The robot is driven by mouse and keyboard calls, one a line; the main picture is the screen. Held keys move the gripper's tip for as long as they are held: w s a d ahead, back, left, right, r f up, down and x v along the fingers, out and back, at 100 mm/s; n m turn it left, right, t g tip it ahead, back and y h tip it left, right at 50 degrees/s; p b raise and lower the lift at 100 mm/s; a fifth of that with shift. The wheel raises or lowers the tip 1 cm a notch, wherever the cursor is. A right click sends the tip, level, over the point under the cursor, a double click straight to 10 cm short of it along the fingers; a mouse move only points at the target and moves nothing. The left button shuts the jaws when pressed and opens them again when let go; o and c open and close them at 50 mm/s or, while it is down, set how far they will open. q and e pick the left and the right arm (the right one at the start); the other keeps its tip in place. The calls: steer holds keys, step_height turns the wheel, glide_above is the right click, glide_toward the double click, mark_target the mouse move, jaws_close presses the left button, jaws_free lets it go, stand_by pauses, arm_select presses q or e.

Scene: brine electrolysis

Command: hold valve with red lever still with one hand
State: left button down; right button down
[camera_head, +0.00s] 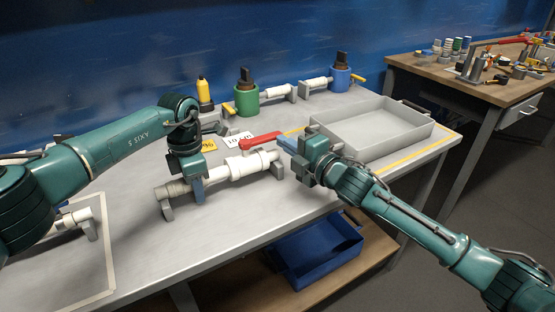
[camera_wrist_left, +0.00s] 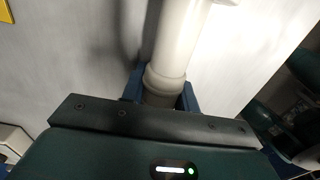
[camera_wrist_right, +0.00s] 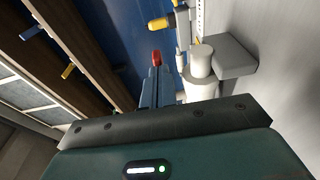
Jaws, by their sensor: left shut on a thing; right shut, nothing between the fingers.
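The valve with the red lever (camera_head: 262,141) has a white body and pipe (camera_head: 248,165) lying on grey supports near the middle of the table. My left gripper (camera_head: 198,190) is shut around the left part of its pipe. In the left wrist view the blue fingers sit on both sides of the white pipe (camera_wrist_left: 178,40). My right gripper (camera_head: 285,144) is shut and empty at the right end of the red lever. In the right wrist view the red lever tip (camera_wrist_right: 156,56) shows just beyond the closed blue fingers (camera_wrist_right: 150,88); I cannot tell whether they touch.
A grey tray (camera_head: 395,143) stands on the right of the table. A blue bin (camera_head: 315,258) is below the table.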

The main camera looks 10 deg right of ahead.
steer(key=s+d, duration=0.8)
steer(key=d, duration=0.2)
steer(key=shift+s, duration=0.4)
arm_select(q)
steer(key=c, duration=1)
jaws_free()
steer(key=shift+r, duration=0.1)
step_height(320, 180, up, 12)
steer(key=shift+f, duration=0.1)
